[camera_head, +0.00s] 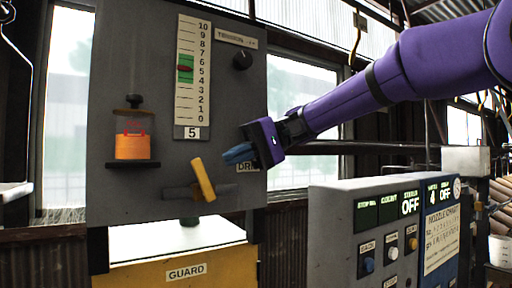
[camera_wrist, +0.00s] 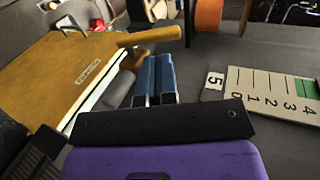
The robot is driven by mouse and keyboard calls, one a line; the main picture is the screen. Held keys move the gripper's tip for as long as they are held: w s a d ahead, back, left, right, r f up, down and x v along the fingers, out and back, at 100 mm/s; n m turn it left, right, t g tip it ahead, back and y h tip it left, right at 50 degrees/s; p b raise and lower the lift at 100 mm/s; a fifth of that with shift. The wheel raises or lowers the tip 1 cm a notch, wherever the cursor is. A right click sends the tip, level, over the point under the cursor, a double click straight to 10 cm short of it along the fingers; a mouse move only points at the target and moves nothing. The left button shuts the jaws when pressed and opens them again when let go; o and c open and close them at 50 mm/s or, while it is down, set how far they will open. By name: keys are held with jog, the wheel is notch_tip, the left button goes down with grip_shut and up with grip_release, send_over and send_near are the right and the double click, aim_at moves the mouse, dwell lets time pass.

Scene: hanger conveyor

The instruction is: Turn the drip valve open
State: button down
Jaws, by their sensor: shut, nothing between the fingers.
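The drip valve has a yellow lever handle (camera_head: 204,179) on a dark grey horizontal pipe (camera_head: 228,191) at the lower part of the grey panel. The lever is tilted, its top end leaning left. In the wrist view the yellow lever (camera_wrist: 150,36) lies just past my fingertips, with the pipe (camera_wrist: 119,90) beside them. My gripper (camera_head: 228,156) has blue fingers, shut and empty, to the right of the lever and slightly above it. The fingers also show in the wrist view (camera_wrist: 157,60). A label reading "DRI" is partly hidden behind my gripper. Whether the fingers touch the lever cannot be told.
The grey panel (camera_head: 140,190) carries a numbered scale (camera_head: 188,105), a dark knob (camera_head: 242,60) and an orange-filled jar (camera_head: 134,146) on a shelf. A yellow guard box (camera_head: 215,268) stands below. A control box (camera_head: 331,230) with displays stands at right. Open air lies between panel and control box.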

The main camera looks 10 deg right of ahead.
aim_at(201, 161)
jog(key=shift+x, duration=2)
jog(key=shift+s+a+r+h, duration=0.1)
jog(key=shift+a+r+h, duration=0.05)
jog(key=shift+a+h, duration=0.2)
jog(key=shift+s+a+t+h, duration=0.15)
jog(key=shift+a+t+h, duration=0.3)
jog(key=shift+h, duration=0.7)
jog(key=h, duration=0.1)
jog(key=a+h, duration=0.1)
jog(key=a+t+h, duration=0.1)
jog(key=shift+s+h, duration=0.25)
jog(key=shift+h, duration=0.05)
jog(key=h, duration=0.1)
jog(key=a+f+t+h, duration=0.1)
jog(key=h, duration=0.1)
jog(key=a+f+h, duration=0.1)
jog(key=h, duration=0.1)
jog(key=shift+s, duration=0.35)
jog(key=shift+a+f, duration=0.15)
jog(key=shift+f, duration=0.05)
